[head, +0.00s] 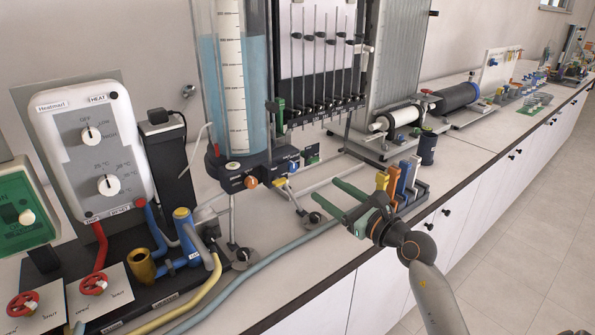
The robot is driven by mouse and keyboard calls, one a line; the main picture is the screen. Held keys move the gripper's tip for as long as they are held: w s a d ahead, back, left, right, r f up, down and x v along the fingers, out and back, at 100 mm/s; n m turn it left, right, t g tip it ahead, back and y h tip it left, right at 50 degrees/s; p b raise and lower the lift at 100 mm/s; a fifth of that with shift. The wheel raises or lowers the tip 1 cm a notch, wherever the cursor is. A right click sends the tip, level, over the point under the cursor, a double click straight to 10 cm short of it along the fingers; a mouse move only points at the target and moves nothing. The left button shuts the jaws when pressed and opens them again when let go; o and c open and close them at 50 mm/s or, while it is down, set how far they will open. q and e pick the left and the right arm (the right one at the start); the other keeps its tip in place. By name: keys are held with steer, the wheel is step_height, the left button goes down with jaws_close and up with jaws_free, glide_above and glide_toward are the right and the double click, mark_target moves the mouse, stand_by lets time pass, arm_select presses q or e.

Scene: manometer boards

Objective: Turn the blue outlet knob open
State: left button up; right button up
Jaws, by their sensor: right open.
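The blue outlet knob (293,166) sits on the dark base of the tall water column (232,90), at its right side. An orange knob (251,182) is on the same base, to the left of it. My right gripper (323,189) has green fingers spread apart with nothing between them. Its fingertips point left, to the right of and lower in the picture than the blue knob, apart from it. Whether the knob is open or closed is too small to tell. My left gripper is out of view.
A rack of coloured handles (405,184) stands just behind my right gripper. A grey-blue hose (262,270) runs along the bench front. A Heatmart control box (92,146) and red valves (95,284) are at the left. A small black cup (428,148) stands farther back.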

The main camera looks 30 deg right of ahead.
mark_target(294, 168)
steer(key=w, duration=0.8)
steer(key=w+a+p, duration=0.1)
steer(key=w, duration=0.3)
steer(key=shift+w+f, duration=0.1)
steer(key=shift+w, duration=0.2)
steer(key=shift+d, duration=0.1)
steer(key=shift+c, duration=0.4)
jaws_close()
